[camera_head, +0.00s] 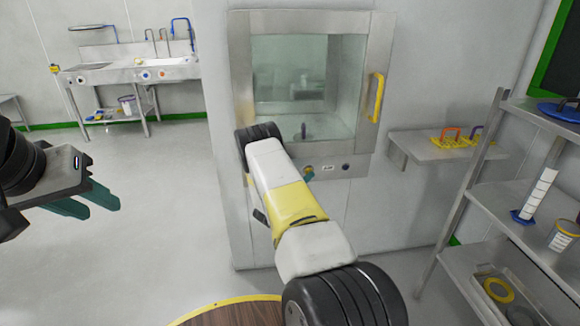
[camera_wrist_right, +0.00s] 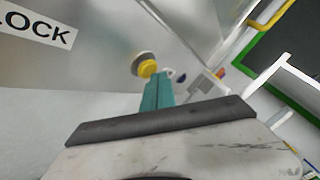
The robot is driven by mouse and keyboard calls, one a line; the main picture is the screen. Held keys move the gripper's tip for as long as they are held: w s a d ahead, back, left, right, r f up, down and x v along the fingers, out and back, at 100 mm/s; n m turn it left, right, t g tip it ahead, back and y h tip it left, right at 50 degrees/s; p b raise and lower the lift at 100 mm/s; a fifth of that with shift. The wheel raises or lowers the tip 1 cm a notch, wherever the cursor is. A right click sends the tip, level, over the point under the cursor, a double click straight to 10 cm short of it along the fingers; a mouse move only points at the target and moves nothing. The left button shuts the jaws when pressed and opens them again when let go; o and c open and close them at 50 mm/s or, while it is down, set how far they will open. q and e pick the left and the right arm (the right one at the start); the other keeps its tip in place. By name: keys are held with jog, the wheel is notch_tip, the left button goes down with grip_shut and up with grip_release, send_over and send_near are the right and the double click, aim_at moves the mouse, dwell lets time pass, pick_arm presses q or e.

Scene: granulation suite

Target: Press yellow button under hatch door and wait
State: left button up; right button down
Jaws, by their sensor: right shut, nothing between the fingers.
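The hatch door (camera_head: 386,40), steel-framed with a glass pane and a yellow handle (camera_head: 376,98), looks shut in the wall. Below it is a small panel; the yellow button (camera_wrist_right: 147,67) there is round on a pale ring. In the head view the button (camera_head: 308,168) is small and partly covered by my gripper. My right gripper (camera_head: 310,175) is shut and empty, its teal fingers (camera_wrist_right: 158,92) just beside and below the button. I cannot tell whether they touch it. My left gripper (camera_head: 101,207) hangs at the left, empty, its two teal fingers apart.
A dark button (camera_head: 346,167) sits right of the yellow one. A steel wall shelf (camera_head: 410,145) with yellow racks is at the right. A steel rack (camera_head: 480,190) stands nearer on the right. A sink bench (camera_head: 105,75) is at the back left. The floor at left is clear.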

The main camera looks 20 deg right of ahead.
jog(key=shift+w+d, duration=0.1)
jog(key=shift+w, duration=0.35)
dwell(0.4)
dwell(0.3)
jog(key=shift+s+a, duration=0.2)
jog(key=shift+s, duration=0.65)
jog(key=s, duration=0.2)
jog(key=s+a, duration=0.1)
jog(key=s, duration=0.2)
jog(key=shift+a, duration=0.1)
dwell(0.6)
